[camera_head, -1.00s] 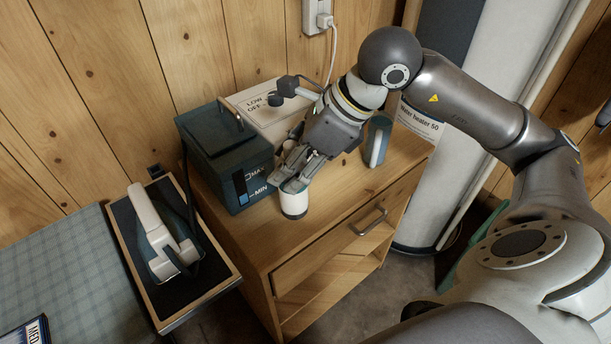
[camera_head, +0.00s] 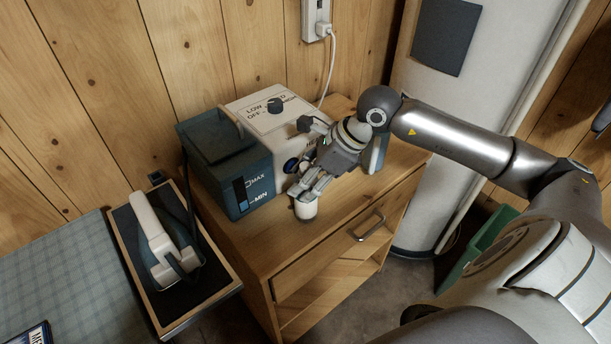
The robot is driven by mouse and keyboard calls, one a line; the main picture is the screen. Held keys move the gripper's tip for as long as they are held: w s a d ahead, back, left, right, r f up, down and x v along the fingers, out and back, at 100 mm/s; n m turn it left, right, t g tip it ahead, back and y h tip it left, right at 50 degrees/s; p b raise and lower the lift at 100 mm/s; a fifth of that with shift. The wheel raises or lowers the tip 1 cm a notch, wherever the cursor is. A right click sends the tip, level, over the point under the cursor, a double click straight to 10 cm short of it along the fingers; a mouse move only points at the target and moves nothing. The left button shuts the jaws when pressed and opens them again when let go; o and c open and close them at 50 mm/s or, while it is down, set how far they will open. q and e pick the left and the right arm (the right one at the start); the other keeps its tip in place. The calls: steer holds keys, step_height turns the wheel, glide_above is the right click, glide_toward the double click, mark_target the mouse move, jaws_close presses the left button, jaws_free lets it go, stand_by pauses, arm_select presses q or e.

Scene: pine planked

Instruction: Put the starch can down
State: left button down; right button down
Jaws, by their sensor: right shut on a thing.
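The starch can (camera_head: 305,211) is a small white cylinder near the front edge of the wooden cabinet top (camera_head: 262,236). My right gripper (camera_head: 305,194) is shut on its upper part from above and behind, and the fingers hide much of it. The can looks roughly upright, with its base at or very close to the wood; I cannot tell whether it touches. My left gripper is not in view.
A teal-and-white steam station (camera_head: 226,178) stands left of the can. A white-and-teal object (camera_head: 378,153) stands behind my right gripper. An iron (camera_head: 160,245) rests on a tray at left. Bare cabinet top lies right of the can.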

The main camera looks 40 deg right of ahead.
steer(key=c, duration=0.7)
jaws_free()
steer(key=shift+f, duration=0.1)
steer(key=shift+c, duration=0.2)
steer(key=b+v, duration=0.4)
steer(key=v, duration=0.8)
